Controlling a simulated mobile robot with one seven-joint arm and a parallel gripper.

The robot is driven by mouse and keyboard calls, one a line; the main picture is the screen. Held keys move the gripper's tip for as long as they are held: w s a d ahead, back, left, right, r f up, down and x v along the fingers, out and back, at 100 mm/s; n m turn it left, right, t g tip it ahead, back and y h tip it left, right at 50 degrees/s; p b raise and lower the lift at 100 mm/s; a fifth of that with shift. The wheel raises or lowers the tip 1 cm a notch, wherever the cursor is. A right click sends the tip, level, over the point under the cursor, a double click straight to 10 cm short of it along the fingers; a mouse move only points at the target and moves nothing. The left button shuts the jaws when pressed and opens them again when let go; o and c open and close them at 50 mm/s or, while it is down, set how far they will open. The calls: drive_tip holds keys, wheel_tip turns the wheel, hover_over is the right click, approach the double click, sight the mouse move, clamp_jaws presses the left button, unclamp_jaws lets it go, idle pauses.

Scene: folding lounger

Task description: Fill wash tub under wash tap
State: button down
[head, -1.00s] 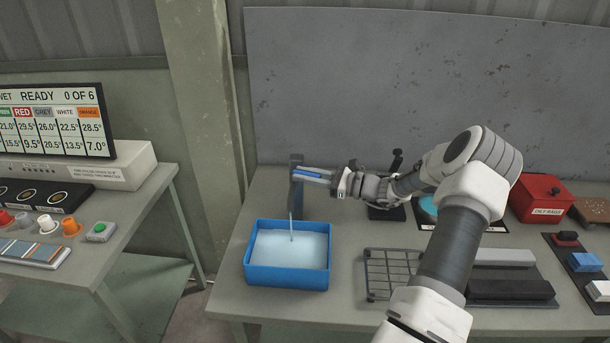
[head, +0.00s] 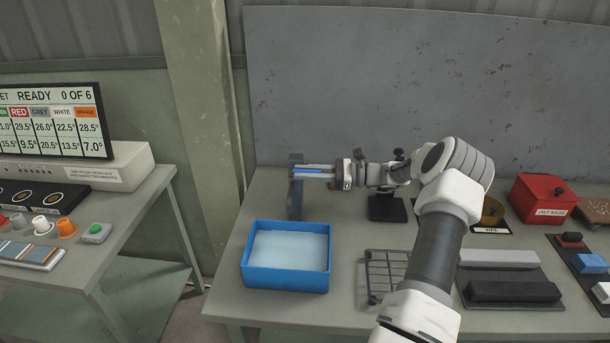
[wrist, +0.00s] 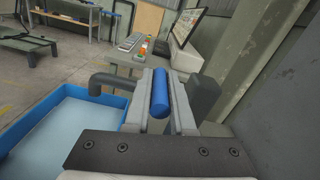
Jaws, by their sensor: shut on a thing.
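The blue wash tub (head: 286,281) stands on the left part of the bench and holds pale water well up its walls. It also shows at the lower left of the wrist view (wrist: 82,95). The grey wash tap (head: 295,205) stands behind the tub, and no stream falls from it. My gripper (head: 297,172) is at the top of the tap, shut on the blue tap handle (head: 311,171). In the wrist view the blue handle (wrist: 160,92) lies between the two fingers, and the grey spout (wrist: 110,80) reaches left over the tub.
A wire rack (head: 386,275) lies right of the tub. Beyond it are a light grey and a dark block (head: 514,291), a red oily rags bin (head: 541,197) and a small tray of coloured blocks. A separate console table (head: 130,225) stands at the left.

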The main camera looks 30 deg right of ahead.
drive_tip(key=c, duration=0.8)
unclamp_jaws()
drive_tip(key=shift+o, duration=0.2)
drive_tip(key=b+v, duration=0.2)
drive_tip(key=v, duration=1.5)
drive_tip(key=shift+s+d, duration=0.15)
